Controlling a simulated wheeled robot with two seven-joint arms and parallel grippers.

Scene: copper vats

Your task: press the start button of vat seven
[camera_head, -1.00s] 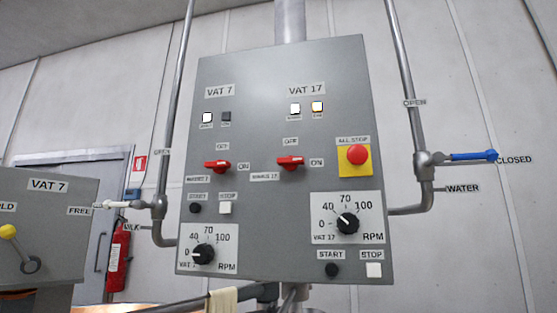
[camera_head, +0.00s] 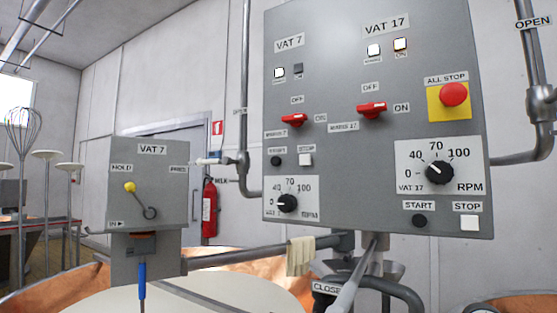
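The grey control panel (camera_head: 340,150) stands upright at the right of the view. Its left column is labelled VAT 7. The vat seven start button (camera_head: 276,161) is a small black round button under a small label, left of a white square stop button (camera_head: 306,160). Above them is the red vat seven switch (camera_head: 294,120), and below is the vat seven RPM knob (camera_head: 287,203). The vat 17 start button (camera_head: 420,221) is another black button at the lower right. Neither of my grippers shows in the view.
A red ALL STOP button (camera_head: 453,94) on yellow sits at the upper right of the panel. A grey VAT 7 box (camera_head: 150,210) with a yellow-knobbed lever stands at left. Copper vat rims, a rail with a cloth (camera_head: 300,256) and pipes lie below and around.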

